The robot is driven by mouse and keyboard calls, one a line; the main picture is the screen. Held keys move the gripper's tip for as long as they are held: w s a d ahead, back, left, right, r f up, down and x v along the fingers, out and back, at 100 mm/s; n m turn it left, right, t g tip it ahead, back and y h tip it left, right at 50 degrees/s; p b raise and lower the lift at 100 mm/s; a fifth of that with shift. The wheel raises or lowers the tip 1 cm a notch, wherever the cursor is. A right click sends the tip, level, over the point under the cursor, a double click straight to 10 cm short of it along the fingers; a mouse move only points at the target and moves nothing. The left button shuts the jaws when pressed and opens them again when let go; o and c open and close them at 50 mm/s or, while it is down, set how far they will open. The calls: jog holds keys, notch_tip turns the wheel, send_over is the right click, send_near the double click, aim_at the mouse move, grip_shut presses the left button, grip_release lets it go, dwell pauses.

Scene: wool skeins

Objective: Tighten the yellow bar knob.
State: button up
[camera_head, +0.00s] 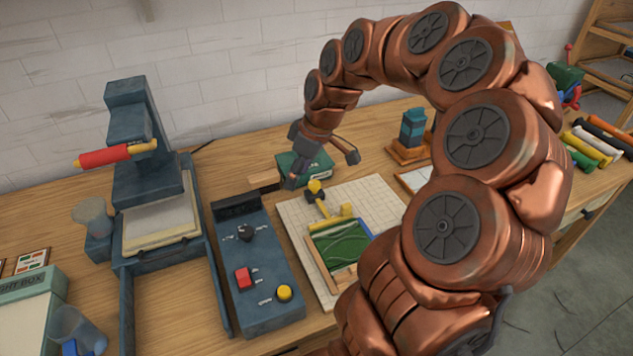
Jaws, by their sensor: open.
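A small yellow knob (315,187) tops a short yellow bar (322,208) at the upper edge of a small frame with a green panel (342,245). The frame lies on a pale gridded mat (375,205). My gripper (325,167) hangs above and behind the knob, fingers spread and empty. It appears apart from the knob, though the exact gap cannot be judged. The gripper partly covers a green box (314,163) behind it. My arm hides the right part of the frame and mat.
A blue-grey control box (262,265) with a black dial, red switch and yellow button (284,293) stands left of the mat. A press (145,170) with a red handle stands farther left. A blue block on a wooden base (410,150) and coloured rolls (595,145) are right.

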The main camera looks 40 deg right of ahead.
jog(key=t, duration=0.1)
send_near(315, 183)
jog(key=shift+p+x, duration=0.95)
jog(key=shift+x, duration=3.35)
jog(key=c, duration=1.1)
